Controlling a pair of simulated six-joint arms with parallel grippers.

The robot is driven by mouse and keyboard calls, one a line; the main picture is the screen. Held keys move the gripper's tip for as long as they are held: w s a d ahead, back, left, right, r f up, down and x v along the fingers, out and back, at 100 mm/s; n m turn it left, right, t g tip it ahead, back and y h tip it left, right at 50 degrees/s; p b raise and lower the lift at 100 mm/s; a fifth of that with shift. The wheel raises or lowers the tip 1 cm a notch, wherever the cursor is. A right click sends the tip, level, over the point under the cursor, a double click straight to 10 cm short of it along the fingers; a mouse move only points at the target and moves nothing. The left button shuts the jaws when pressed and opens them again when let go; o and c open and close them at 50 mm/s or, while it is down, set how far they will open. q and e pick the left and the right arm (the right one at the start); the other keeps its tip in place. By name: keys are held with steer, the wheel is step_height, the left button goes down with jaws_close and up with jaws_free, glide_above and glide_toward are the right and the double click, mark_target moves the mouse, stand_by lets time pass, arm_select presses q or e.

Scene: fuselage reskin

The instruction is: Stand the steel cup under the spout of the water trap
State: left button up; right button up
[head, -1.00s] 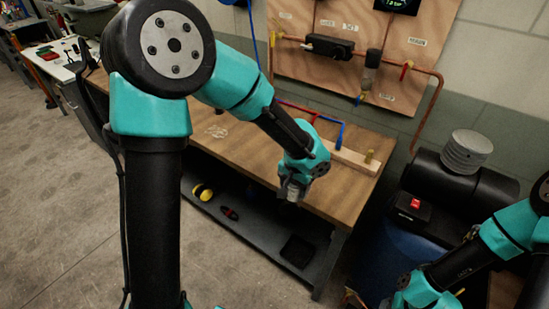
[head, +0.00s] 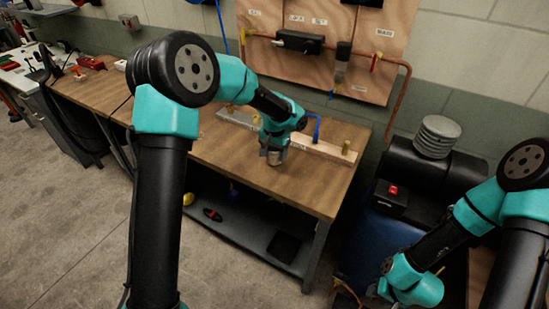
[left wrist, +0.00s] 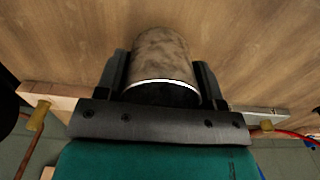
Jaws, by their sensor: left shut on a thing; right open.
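The steel cup (left wrist: 162,58) is between the two fingers of my left gripper (left wrist: 160,84) in the left wrist view. Its bright rim faces the gripper and its inside is dark. In the head view my left gripper (head: 272,148) is shut on the cup (head: 273,158) over the bench; whether the cup touches the top is unclear. The water trap (head: 342,62) hangs on the wooden panel behind, right of and above the cup, with a small blue spout (head: 331,94) below. My right gripper (head: 382,288) is low at the right, open, its fingers barely visible.
The wooden bench (head: 240,165) has free room in front of and left of the cup.

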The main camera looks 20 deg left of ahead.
mark_target(274, 158)
arm_select(q)
steer(key=shift+w, duration=0.1)
steer(key=shift+w+a, duration=0.15)
steer(key=shift+w, duration=0.15)
steer(key=shift+f, duration=1.8)
steer(key=shift+f, duration=0.15)
steer(key=o, duration=0.9)
steer(key=shift+o, duration=0.2)
step_height(274, 158, up, 12)
